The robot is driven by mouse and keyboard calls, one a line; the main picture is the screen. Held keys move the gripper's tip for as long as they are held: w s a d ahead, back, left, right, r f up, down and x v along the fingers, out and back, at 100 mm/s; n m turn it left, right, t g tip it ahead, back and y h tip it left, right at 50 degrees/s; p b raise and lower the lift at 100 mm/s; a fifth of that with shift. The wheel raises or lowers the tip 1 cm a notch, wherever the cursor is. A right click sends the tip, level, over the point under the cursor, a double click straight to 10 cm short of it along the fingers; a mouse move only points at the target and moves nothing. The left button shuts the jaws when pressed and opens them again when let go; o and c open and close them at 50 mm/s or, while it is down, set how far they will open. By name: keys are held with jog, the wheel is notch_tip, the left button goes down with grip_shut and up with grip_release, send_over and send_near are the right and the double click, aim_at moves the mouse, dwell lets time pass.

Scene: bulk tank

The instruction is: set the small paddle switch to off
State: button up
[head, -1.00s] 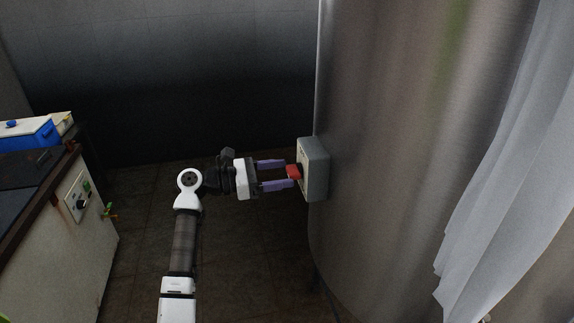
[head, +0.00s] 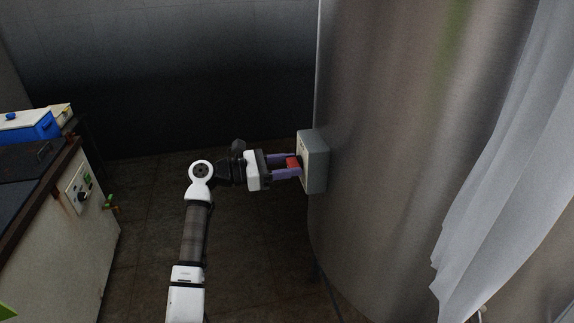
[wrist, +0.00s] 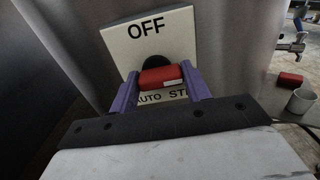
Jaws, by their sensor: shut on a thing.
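The small paddle switch has a red paddle (head: 292,163) on a grey box (head: 314,162) fixed to the side of the large metal tank. In the wrist view the red paddle (wrist: 161,79) sits below the word OFF on the pale faceplate (wrist: 150,38), and part of the lettering "AUTO ST" shows below it. My gripper (head: 291,165) reaches the box from the left. Its two purple fingers are shut on the red paddle, one on each side. In the wrist view the fingers (wrist: 161,92) flank the paddle; part of the lower lettering is hidden behind my gripper.
The metal tank (head: 400,130) fills the right of the head view, with a white curtain (head: 490,170) beside it. A bench with a control panel (head: 79,195) and a blue box (head: 32,128) stands at left. A white cup (wrist: 302,100) and red block (wrist: 290,80) show in the wrist view.

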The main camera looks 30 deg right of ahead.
jog(key=shift+o, duration=0.2)
jog(key=n+b, duration=0.4)
jog(key=n, duration=0.4)
jog(key=shift+w+r, duration=0.1)
jog(key=n, duration=0.5)
jog(key=shift+w+r+n, duration=0.15)
jog(key=shift+n, duration=0.15)
jog(key=shift+n+p, duration=0.35)
jog(key=shift+n, duration=1.75)
jog(key=shift+c, duration=0.2)
jog(key=shift+w, duration=0.1)
jog(key=o, duration=1)
